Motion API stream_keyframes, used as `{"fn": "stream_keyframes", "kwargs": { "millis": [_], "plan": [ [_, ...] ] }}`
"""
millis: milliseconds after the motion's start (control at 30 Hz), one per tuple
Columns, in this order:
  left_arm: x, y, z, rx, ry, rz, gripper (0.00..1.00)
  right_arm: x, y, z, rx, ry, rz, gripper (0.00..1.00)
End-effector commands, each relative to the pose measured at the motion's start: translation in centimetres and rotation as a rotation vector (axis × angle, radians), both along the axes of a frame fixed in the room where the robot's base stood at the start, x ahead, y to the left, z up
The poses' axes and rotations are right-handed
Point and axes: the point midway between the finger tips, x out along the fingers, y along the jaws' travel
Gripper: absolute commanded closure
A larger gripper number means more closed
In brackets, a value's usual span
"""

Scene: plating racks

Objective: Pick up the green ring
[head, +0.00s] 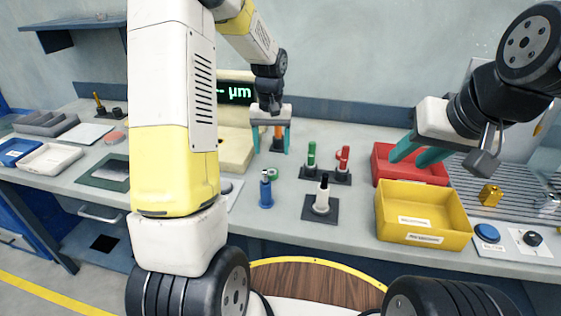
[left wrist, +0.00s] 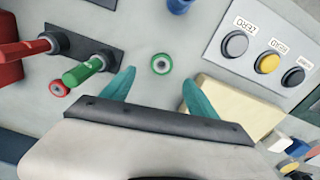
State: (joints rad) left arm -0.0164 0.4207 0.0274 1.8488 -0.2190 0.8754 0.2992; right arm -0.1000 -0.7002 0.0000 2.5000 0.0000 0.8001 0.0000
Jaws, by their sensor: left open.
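My left gripper (head: 271,150) is open, pointing down above the bench, behind the ring in the head view. Its two teal fingers (left wrist: 160,78) are apart with nothing between them. My right gripper (head: 407,162) is far to the right, above the red bin, its teal fingers apart and empty.
The blue post (head: 266,192) stands close to the ring. A green post (head: 311,155) and a red post (head: 344,158) stand on a dark base, with a red ring (left wrist: 59,89) near them. A black-and-white post (head: 322,195) and a yellow bin (head: 385,220) are further right.

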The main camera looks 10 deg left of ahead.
Motion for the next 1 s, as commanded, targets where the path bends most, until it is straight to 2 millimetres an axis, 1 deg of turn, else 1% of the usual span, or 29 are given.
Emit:
{"fn": "stream_keyframes", "kwargs": {
  "millis": [100,367,533,633,733,933,967,1000],
  "plan": [
    [0.4,0.0,-1.4,0.004,0.016,0.003,0.32,0.0,0.0,0.0,0.000,0.000,0.000,0.64],
    [0.4,0.1,-4.4,0.005,0.018,0.005,0.32,0.0,0.0,0.0,0.000,0.000,0.000,0.64],
    [0.3,0.4,-7.0,0.004,0.020,0.005,0.32,0.0,0.0,0.0,0.000,0.000,0.000,0.64],
    [0.4,0.3,-8.2,0.004,0.018,0.004,0.32,0.0,0.0,0.0,0.000,0.000,0.000,0.64],
    [0.4,0.3,-8.8,0.004,0.017,0.003,0.32,0.0,0.0,0.0,0.000,0.000,0.000,0.64],
    [0.4,0.3,-8.8,0.004,0.015,0.004,0.32,0.0,0.0,0.0,0.000,0.000,0.000,0.64],
    [0.4,0.3,-8.8,0.004,0.015,0.004,0.34,0.0,0.0,0.0,0.000,0.000,0.000,0.64],
    [0.4,0.3,-8.8,0.004,0.015,0.004,0.42,0.0,0.0,0.0,0.000,0.000,0.000,0.64]
  ]
}}
